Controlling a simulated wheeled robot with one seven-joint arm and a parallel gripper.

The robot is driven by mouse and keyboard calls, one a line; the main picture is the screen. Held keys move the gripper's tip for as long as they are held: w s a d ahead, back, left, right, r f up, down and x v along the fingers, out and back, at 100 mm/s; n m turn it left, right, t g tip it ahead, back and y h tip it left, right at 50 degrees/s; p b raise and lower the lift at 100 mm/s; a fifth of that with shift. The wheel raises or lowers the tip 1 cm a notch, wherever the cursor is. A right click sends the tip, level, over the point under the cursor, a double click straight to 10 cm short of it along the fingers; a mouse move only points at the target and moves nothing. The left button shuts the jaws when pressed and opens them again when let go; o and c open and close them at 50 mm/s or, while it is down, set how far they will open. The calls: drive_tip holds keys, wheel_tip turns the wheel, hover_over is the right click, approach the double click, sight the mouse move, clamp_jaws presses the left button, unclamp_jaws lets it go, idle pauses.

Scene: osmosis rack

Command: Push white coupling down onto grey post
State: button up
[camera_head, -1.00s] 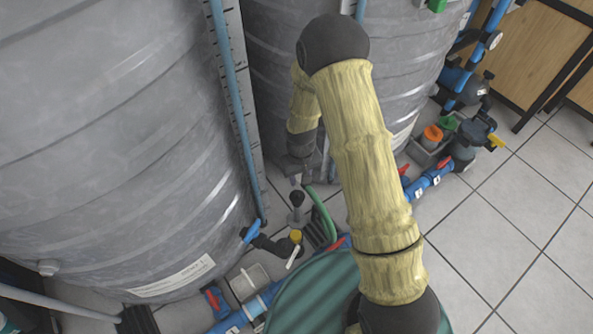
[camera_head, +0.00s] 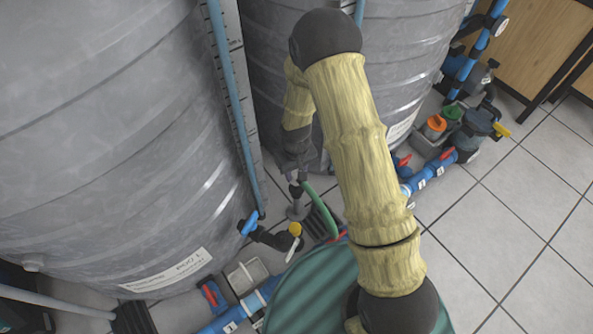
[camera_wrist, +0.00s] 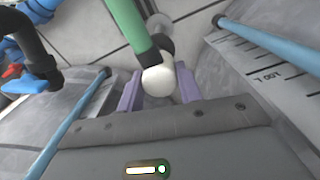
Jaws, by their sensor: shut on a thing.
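The white coupling (camera_wrist: 159,80) sits between the two purple fingers of my gripper (camera_wrist: 159,88), which is shut on it. A black fitting with a green hose (camera_wrist: 124,22) meets the coupling. Just beyond it in the wrist view is a dark upright part and a round grey base (camera_wrist: 160,23), seemingly the grey post. In the head view my gripper (camera_head: 296,166) is right above the grey post (camera_head: 297,211), whose upper part looks dark. The coupling is hard to make out there, and I cannot tell whether it touches the post.
Large grey tanks (camera_head: 110,130) stand close on the left and behind. A blue pipe (camera_head: 233,110) runs up between them. A yellow-capped valve (camera_head: 295,229), a dark slatted grate (camera_head: 320,220) and a green ribbed drum (camera_head: 310,290) are near. Tiled floor (camera_head: 500,220) is clear at right.

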drive_tip(key=shift+s+f+b, duration=0.1)
drive_tip(key=shift+f+b, duration=0.5)
drive_tip(key=shift+f, duration=0.3)
drive_tip(key=shift+f+b, duration=0.55)
drive_tip(key=shift+f, duration=0.05)
drive_tip(key=shift+d, duration=0.15)
drive_tip(key=shift+r+p, duration=0.1)
drive_tip(key=shift+p, duration=1)
idle(0.7)
drive_tip(key=shift+f, duration=0.45)
idle(0.3)
drive_tip(key=o, duration=1.1)
drive_tip(key=shift+r, duration=0.15)
